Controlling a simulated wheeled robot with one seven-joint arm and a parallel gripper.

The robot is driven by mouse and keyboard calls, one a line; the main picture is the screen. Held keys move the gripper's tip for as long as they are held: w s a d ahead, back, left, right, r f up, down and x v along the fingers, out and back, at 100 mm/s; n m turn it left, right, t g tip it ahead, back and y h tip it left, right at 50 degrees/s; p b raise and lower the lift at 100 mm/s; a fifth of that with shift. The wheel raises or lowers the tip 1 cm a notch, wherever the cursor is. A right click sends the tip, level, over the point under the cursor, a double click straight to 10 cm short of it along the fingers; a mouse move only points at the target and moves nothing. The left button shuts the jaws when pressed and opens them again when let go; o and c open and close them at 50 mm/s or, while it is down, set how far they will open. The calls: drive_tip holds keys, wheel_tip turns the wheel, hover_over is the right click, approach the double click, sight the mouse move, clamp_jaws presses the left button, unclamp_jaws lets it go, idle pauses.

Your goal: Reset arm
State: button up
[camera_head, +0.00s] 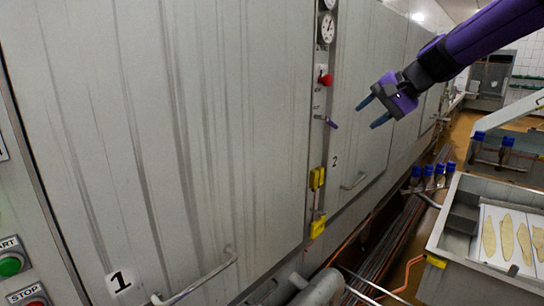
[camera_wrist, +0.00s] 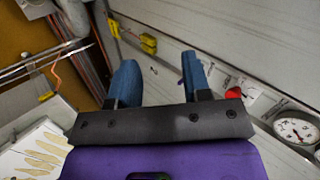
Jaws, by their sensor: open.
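My gripper (camera_head: 370,112) is at the upper right of the head view, at the end of my purple arm. Its two blue fingers are apart with nothing between them. It is in the air in front of the grey metal cabinet panels, touching nothing that I can see. In the wrist view my gripper (camera_wrist: 158,82) also shows both blue fingers spread and empty, with the panel and floor beyond them.
Door 1 (camera_head: 215,130) and door 2 (camera_head: 365,110) have handles. Between them are gauges (camera_head: 328,28), a red knob (camera_head: 326,80) and yellow latches (camera_head: 317,178). A metal vat (camera_head: 458,235) with pale pieces stands lower right. Pipes (camera_head: 392,238) run along the floor.

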drive_tip(key=s+d+f+n+h, duration=0.2)
drive_tip(key=s, duration=0.9)
drive_tip(key=s+d+f+n+h, duration=0.2)
drive_tip(key=s, duration=1)
drive_tip(key=s+d+f+n+h, duration=0.2)
drive_tip(key=s+d+h, duration=0.1)
drive_tip(key=s, duration=0.8)
drive_tip(key=shift+s+f, duration=0.2)
drive_tip(key=shift+s, duration=0.05)
drive_tip(key=shift+w+f, duration=0.1)
drive_tip(key=shift+w, duration=0.5)
